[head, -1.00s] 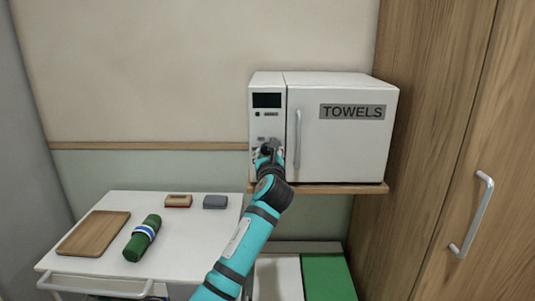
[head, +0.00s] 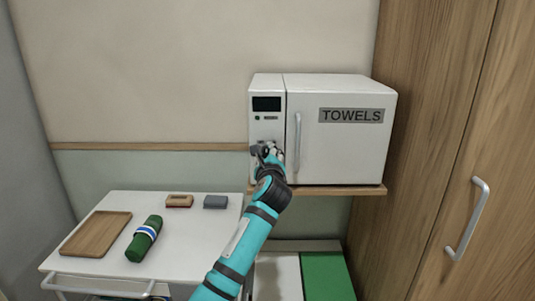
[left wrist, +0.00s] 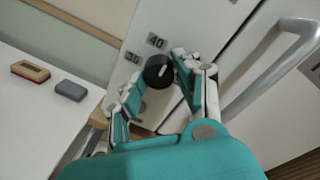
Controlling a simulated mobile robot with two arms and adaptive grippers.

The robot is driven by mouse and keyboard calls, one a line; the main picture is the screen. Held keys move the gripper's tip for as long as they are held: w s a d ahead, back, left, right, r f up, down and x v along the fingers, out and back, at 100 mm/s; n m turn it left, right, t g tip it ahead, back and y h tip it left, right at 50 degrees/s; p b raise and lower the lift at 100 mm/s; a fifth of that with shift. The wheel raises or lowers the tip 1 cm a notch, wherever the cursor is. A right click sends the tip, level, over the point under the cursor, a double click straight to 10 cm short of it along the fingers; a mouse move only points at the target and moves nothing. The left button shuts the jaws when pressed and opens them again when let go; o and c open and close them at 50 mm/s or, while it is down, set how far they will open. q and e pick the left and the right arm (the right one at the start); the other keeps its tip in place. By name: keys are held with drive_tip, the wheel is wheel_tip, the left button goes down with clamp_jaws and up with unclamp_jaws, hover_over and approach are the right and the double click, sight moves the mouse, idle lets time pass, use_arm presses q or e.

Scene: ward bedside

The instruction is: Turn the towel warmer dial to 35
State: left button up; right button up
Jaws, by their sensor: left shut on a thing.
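The white towel warmer (head: 345,148) stands on a wooden shelf, with its door shut. In the left wrist view its round black dial (left wrist: 158,71) has a pale pointer mark, and labels 40 (left wrist: 157,41) and 35 (left wrist: 133,58) lie beside it. The mark's exact setting is hard to tell. My left gripper (head: 266,150) is at the warmer's control panel. In the left wrist view its fingers (left wrist: 158,79) are on either side of the dial, shut on it. In the head view the gripper hides the dial. My right gripper is not in view.
The warmer's door handle (head: 298,142) is close to the right of my gripper. A white trolley (head: 190,240) at lower left holds a wooden tray (head: 96,234), a rolled green towel (head: 145,239) and two small blocks. A wooden wardrobe (head: 430,130) stands at right.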

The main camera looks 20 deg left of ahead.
use_arm(q)
drive_tip(key=n, duration=0.4)
drive_tip(key=shift+h, duration=0.3)
drive_tip(key=n, duration=0.5)
drive_tip(key=shift+n+h, duration=0.3)
drive_tip(key=n+b, duration=0.1)
drive_tip(key=n, duration=0.4)
drive_tip(key=shift+h, duration=0.3)
drive_tip(key=n+b, duration=0.1)
drive_tip(key=n, duration=0.4)
drive_tip(key=shift+a, duration=0.15)
